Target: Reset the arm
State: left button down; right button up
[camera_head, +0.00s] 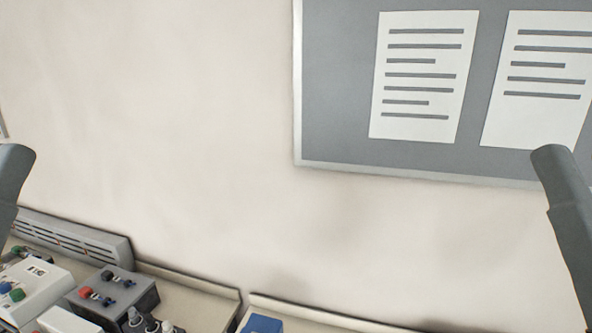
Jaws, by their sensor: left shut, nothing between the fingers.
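Dark grey links of my arms stand upright at both sides of the head view. The left one is cut off by the left edge, and the right one runs down along the right edge. Neither link shows fingers. I cannot make out either gripper in this view. No object held by an arm is visible.
A grey board (335,80) with two printed sheets hangs on the pale wall (180,110). At the lower left, a grey slotted unit (75,236), a dark box with knobs (130,296) and a white box (35,290) crowd the bench. A blue item (262,324) shows at the bottom edge.

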notch_tip(320, 180, up, 18)
jog(key=p, duration=1.5)
notch_tip(320, 180, down, 40)
jog(key=b, duration=4)
